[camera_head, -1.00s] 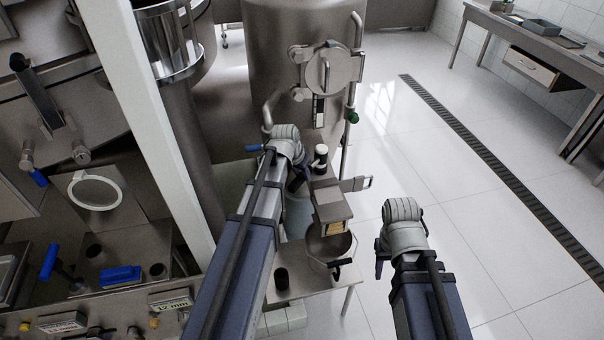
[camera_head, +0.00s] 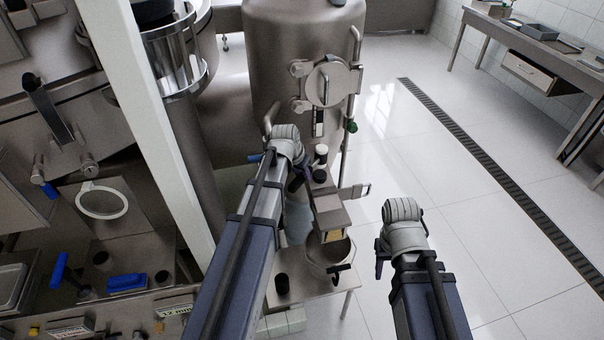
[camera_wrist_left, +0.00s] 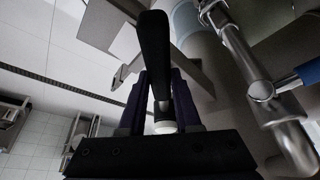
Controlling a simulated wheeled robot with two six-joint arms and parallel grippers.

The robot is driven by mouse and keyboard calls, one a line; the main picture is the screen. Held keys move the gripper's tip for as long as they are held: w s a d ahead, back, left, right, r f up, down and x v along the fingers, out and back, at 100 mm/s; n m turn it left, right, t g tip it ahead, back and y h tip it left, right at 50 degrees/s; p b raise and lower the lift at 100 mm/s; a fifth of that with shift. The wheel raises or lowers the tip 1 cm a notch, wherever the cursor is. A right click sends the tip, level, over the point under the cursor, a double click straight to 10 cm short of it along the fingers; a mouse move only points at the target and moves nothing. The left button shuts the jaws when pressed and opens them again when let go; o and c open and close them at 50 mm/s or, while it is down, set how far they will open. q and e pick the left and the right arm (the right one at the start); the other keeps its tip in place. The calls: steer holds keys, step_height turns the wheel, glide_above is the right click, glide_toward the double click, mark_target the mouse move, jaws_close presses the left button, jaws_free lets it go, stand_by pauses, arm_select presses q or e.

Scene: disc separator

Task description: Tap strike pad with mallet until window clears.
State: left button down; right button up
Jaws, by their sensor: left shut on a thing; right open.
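My left gripper (camera_head: 302,178) is shut on a dark, rod-like thing, probably the mallet (camera_wrist_left: 153,45), which stands out between its fingers in the left wrist view. A white-ended part (camera_wrist_left: 165,126) shows between the fingers there. A black, white-capped part (camera_head: 321,151) shows just right of the gripper in the head view; I cannot tell if it belongs to the mallet. My right gripper (camera_head: 379,262) is open and empty above the floor. I cannot tell for certain which part is the strike pad.
A steel tank (camera_head: 285,60) with a round hatch (camera_head: 328,83) stands behind the left gripper. A steel box (camera_head: 329,212) and a bowl (camera_head: 322,262) are below it on a small table (camera_head: 300,295). A white post (camera_head: 150,125) rises left of the left arm. Floor at right is clear.

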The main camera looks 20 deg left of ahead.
arm_select(q)
steer(key=shift+s+t+b, duration=0.15)
steer(key=shift+t+b, duration=0.2)
steer(key=shift+t, duration=0.05)
stand_by(0.4)
step_height(320, 180, down, 6)
steer(key=b, duration=0.6)
step_height(320, 180, up, 5)
steer(key=p, duration=0.5)
steer(key=shift+f, duration=0.15)
stand_by(0.3)
